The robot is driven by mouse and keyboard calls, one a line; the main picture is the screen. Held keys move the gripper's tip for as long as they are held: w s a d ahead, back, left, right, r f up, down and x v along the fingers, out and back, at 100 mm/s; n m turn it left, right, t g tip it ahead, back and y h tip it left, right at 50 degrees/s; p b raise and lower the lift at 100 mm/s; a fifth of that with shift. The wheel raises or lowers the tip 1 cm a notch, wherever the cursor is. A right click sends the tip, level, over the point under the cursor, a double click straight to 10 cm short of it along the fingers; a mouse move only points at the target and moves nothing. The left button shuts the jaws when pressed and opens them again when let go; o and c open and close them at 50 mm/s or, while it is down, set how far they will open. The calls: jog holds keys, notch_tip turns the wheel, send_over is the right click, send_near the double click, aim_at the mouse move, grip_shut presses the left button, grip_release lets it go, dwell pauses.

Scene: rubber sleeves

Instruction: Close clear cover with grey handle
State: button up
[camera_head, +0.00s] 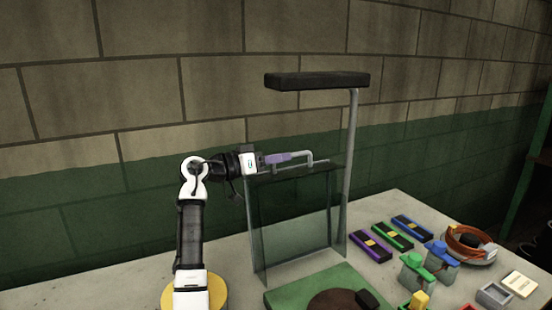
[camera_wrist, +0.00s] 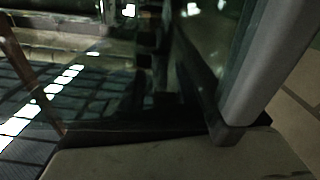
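The clear cover (camera_head: 292,215) stands upright as tinted see-through panels behind the green base, with a dark top edge. Its light grey handle (camera_head: 309,154) is a bent bar at the top of the cover. My gripper (camera_head: 289,157), with purple fingers, reaches in from the left at the handle's left end. Whether the fingers touch or grip the handle cannot be told. The wrist view shows a thick grey bar (camera_wrist: 268,65), which looks like the handle, close up at the right beside a dark glassy panel (camera_wrist: 120,85). No fingertips can be made out there.
A grey post (camera_head: 352,170) with a dark top block (camera_head: 317,81) rises beside the cover. The green base (camera_head: 315,289) carries a brown disc and a black block. Purple, green and blue bars, an orange ring (camera_head: 467,240) and small coloured parts lie at the right.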

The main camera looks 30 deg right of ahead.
grip_shut()
jog(key=shift+s, duration=0.1)
dwell(0.4)
